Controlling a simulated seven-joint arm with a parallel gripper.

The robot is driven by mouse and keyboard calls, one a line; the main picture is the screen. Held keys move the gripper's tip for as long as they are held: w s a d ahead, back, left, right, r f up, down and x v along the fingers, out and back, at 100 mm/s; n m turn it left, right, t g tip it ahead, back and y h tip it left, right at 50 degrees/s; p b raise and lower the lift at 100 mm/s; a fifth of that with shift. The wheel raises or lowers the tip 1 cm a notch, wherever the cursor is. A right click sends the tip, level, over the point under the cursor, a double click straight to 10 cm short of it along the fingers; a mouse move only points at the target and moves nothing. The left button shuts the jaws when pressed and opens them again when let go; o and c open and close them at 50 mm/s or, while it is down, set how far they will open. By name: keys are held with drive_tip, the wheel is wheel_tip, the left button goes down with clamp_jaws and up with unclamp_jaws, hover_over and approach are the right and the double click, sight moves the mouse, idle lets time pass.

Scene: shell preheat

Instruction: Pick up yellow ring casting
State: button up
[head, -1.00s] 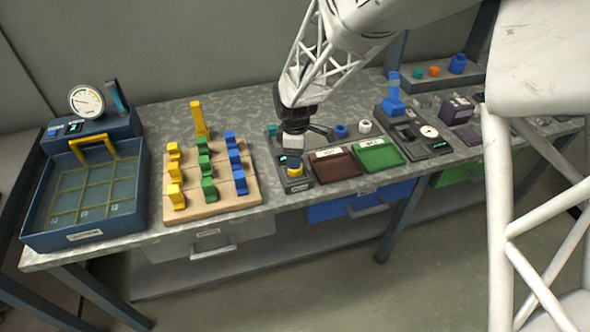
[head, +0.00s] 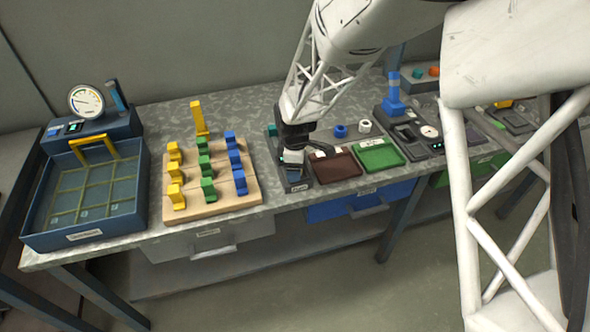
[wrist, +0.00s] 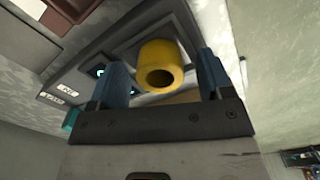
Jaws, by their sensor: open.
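In the wrist view the yellow ring casting (wrist: 161,66) sits on a dark station, its round hole facing the camera. My gripper (wrist: 160,78) is open, with one blue finger on each side of the ring. Whether the fingers touch it I cannot tell. In the head view my gripper (head: 293,163) is low over the dark station (head: 299,187), and the ring is hidden behind it there.
A brown tray (head: 336,169) and a green tray (head: 379,154) lie right of my gripper. A wooden board (head: 216,207) with yellow, green and blue pieces stands to the left. A blue ring (head: 340,131) and a white ring (head: 365,126) stand behind the trays.

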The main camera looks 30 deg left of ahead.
idle(0.3)
drive_tip(key=c, duration=1)
drive_tip(key=shift+c, duration=0.2)
drive_tip(key=shift+r, duration=0.15)
drive_tip(key=shift+r, duration=0.5)
drive_tip(key=shift+s+d+r, duration=0.15)
drive_tip(key=shift+r, duration=0.45)
drive_tip(key=shift+s+d+r, duration=0.1)
drive_tip(key=shift+r, duration=0.5)
drive_tip(key=s+d+r, duration=0.1)
drive_tip(key=s+d, duration=0.9)
drive_tip(key=s, duration=0.1)
drive_tip(key=shift+d+r, duration=0.15)
drive_tip(key=shift+s, duration=0.1)
